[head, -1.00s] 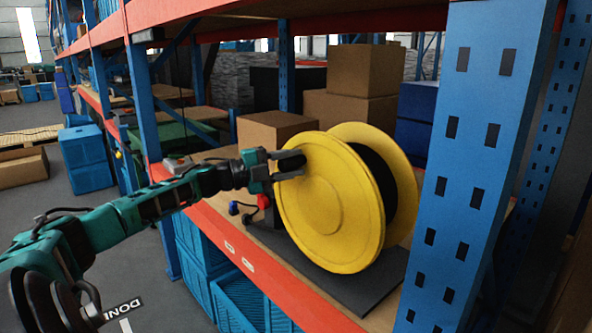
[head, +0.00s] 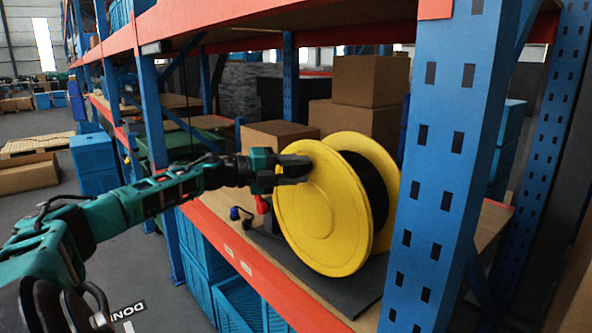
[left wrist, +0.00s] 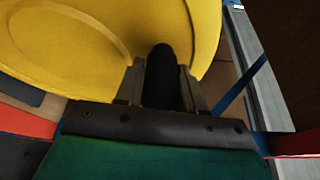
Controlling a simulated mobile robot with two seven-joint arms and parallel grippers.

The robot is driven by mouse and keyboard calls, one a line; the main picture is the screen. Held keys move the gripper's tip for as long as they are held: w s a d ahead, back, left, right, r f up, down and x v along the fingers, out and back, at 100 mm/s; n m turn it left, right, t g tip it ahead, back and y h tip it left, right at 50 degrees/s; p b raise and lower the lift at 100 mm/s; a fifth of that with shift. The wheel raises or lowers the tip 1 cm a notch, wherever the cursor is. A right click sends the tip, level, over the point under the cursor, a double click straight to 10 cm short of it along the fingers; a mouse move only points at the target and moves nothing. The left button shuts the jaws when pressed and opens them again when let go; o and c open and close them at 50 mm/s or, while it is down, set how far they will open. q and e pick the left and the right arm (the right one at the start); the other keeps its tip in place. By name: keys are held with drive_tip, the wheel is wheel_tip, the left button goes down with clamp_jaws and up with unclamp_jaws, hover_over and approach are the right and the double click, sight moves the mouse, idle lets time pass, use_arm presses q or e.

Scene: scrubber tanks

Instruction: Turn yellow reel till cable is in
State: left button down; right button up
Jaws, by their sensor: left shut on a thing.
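The yellow reel (head: 318,225) stands upright on a dark base plate (head: 362,292) on the shelf. Black cable (head: 372,188) shows between its two flanges. My left gripper (head: 296,170) is at the upper left of the near flange. In the left wrist view, the left gripper (left wrist: 160,88) is shut on a dark round handle (left wrist: 160,62) in front of the reel (left wrist: 90,40). A blue plug-like piece (head: 236,213) and a red piece (head: 262,205) lie left of the reel, partly behind my arm. My right gripper is not in view.
A blue rack upright (head: 440,180) stands close to the right of the reel. The orange shelf beam (head: 225,245) runs along the front, with blue crates (head: 240,300) below. Cardboard boxes (head: 365,85) stand behind the reel. Open floor lies to the left.

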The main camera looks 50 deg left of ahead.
use_arm(q)
drive_tip(key=c, duration=0.8)
unclamp_jaws()
